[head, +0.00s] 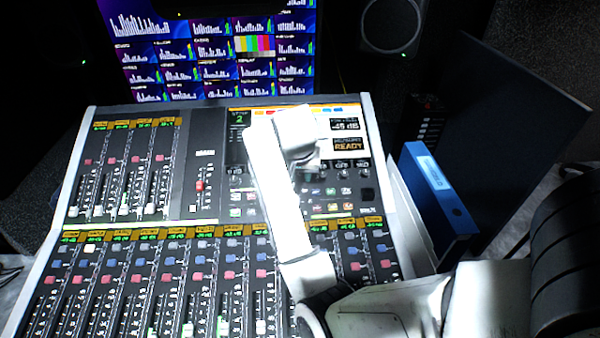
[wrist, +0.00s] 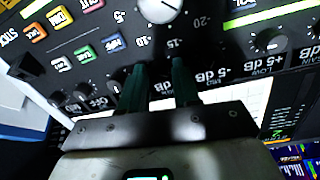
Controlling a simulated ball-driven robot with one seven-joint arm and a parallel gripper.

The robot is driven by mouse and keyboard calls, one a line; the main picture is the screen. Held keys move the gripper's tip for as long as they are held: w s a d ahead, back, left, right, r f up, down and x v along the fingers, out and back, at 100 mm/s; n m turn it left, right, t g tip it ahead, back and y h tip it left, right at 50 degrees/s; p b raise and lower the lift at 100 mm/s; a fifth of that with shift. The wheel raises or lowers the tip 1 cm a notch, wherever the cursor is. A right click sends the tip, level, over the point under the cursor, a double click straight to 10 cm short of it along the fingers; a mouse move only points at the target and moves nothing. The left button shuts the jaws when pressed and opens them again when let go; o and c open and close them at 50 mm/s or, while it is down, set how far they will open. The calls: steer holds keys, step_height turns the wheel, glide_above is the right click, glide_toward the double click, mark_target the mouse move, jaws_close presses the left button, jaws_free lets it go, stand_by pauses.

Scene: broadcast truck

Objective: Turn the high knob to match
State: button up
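The mixing console (head: 207,165) tilts up in the head view, with my arm reaching over its upper right panel. My gripper (wrist: 158,68) points at that panel in the wrist view, which shows it upside down. Its two dark green fingers stand apart, with no knob clearly visible between them. A MID label with a "-5 dB" reading (wrist: 208,78) is just right of the fingers. The LOW knob (wrist: 268,42) is farther right, by "+5 dB". I cannot make out the high knob; the fingers and palm cover that area. A bright display (head: 345,125) shows a dB value above READY.
A large pale knob (wrist: 160,8) with a dB scale lies beyond the fingertips. Lit coloured buttons (wrist: 85,53) are at the left. Meter screens (head: 210,55) are behind.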

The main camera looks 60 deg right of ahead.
jaws_close()
steer(key=shift+r+p, duration=0.15)
steer(key=shift+p, duration=0.25)
steer(key=shift+n+p, duration=0.4)
steer(key=n+p, duration=0.1)
steer(key=p, duration=0.1)
steer(key=shift+r+n+p, duration=0.15)
steer(key=shift+n+p, duration=0.25)
steer(key=n+p, duration=0.3)
steer(key=shift+f, duration=0.2)
steer(key=shift+f+p, duration=0.1)
steer(key=shift+p, duration=0.2)
steer(key=shift+o, duration=1.7)
jaws_free()
